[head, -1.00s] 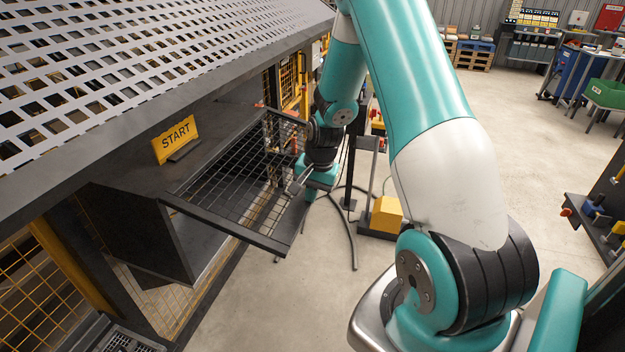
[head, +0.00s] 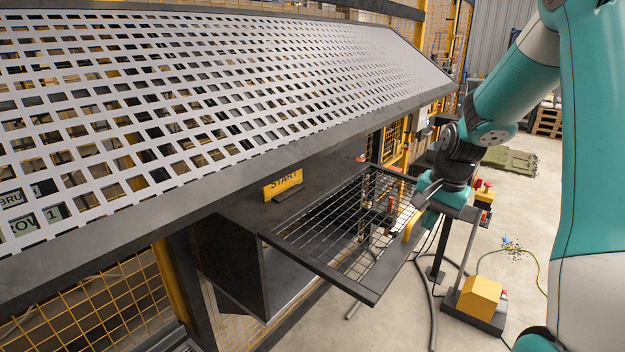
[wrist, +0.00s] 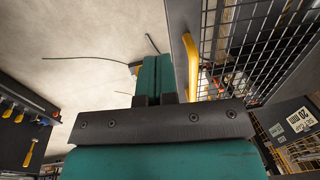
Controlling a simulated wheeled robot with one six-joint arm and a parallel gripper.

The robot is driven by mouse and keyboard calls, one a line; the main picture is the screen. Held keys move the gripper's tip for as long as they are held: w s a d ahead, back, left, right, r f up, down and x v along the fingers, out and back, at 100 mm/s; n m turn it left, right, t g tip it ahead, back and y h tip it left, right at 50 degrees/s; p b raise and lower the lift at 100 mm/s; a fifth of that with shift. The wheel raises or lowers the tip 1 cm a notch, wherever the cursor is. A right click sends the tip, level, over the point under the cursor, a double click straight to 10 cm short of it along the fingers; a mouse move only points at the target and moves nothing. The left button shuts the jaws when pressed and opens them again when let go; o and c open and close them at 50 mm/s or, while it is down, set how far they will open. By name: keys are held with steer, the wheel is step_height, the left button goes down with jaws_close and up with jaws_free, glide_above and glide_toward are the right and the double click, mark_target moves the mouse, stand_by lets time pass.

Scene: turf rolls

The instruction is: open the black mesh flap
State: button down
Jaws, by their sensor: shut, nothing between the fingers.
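The black mesh flap (head: 335,268) sticks out roughly level from the front of a dark box (head: 235,255) in the head view, leaving the box front uncovered. A yellow handle (head: 412,227) stands at the flap's right edge. In the wrist view the mesh (wrist: 262,40) fills the upper right, with the handle (wrist: 192,65) along its frame. My gripper (wrist: 160,75) has its teal fingers shut and empty, just left of the handle. I cannot tell whether they touch it. In the head view my gripper (head: 428,214) is at the flap's right side, its fingertips partly hidden.
A yellow START sign (head: 283,185) sits on top of the box. A perforated grey canopy (head: 220,90) overhangs it. A stand with a yellow block (head: 480,298) and cables are on the floor at right. Open floor lies beyond.

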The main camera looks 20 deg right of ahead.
steer(key=s+a+r+n+y, duration=0.1)
steer(key=s+a+n, duration=0.3)
steer(key=a, duration=0.5)
steer(key=s+a+r+n+y+b, duration=0.1)
steer(key=s+a+r+n, duration=0.2)
steer(key=a+n, duration=0.3)
steer(key=s+a+r+n+y+b, duration=0.1)
steer(key=s+a+n, duration=0.4)
steer(key=a, duration=0.9)
steer(key=shift+r+n+g, duration=0.4)
steer(key=shift+r+n, duration=0.1)
steer(key=shift+r, duration=0.35)
steer(key=c, duration=1.4)
jaws_free()
steer(key=s+a+n, duration=0.3)
steer(key=s, duration=0.2)
steer(key=shift+s+r+n+g+b, duration=0.2)
steer(key=shift+s+n+g+b, duration=0.1)
steer(key=shift+s+g+b, duration=0.1)
steer(key=shift+o, duration=1.4)
steer(key=shift+s+a, duration=0.1)
